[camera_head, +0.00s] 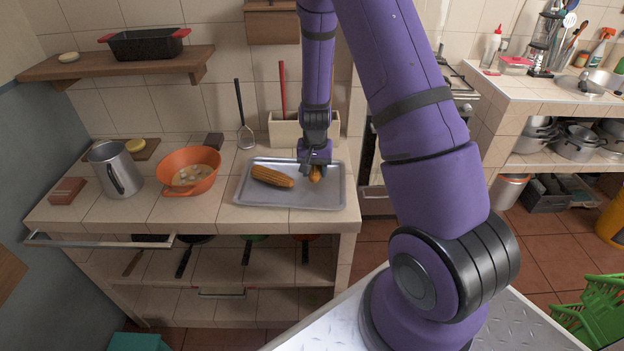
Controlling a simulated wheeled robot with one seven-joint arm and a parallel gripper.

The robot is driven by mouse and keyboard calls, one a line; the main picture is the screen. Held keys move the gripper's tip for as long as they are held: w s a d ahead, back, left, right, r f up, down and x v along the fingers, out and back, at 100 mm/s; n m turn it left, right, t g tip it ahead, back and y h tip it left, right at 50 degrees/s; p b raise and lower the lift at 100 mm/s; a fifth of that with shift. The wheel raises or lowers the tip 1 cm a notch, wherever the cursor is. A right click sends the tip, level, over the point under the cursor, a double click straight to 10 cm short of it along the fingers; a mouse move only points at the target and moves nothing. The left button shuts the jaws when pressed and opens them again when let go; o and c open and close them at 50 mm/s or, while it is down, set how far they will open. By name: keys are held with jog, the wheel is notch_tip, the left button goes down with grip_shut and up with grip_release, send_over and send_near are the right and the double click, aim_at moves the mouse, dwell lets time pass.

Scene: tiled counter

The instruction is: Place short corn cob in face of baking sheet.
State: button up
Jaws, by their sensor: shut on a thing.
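The short corn cob (315,174) is orange-yellow and sits between the fingers of my gripper (312,171), over the right part of the baking sheet. The gripper hides part of it, and I cannot tell whether the cob touches the sheet. The baking sheet (295,199) is a grey metal tray with a raised rim, lying flat on the tiled counter. A longer corn cob (272,177) lies on the left part of the sheet, apart from my gripper. My gripper points down and is shut on the short cob.
An orange colander (187,182) with small pale items stands left of the sheet, then a metal pitcher (117,170). Behind the sheet are a utensil box (288,130) and a ladle (245,134) leaning on the wall. A shelf (130,66) holds a black pan.

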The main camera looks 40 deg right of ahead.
jog(key=shift+w+a, duration=0.2)
jog(key=shift+a, duration=0.2)
jog(key=shift+f, duration=1.8)
jog(key=o, duration=0.7)
jog(key=shift+f, duration=0.15)
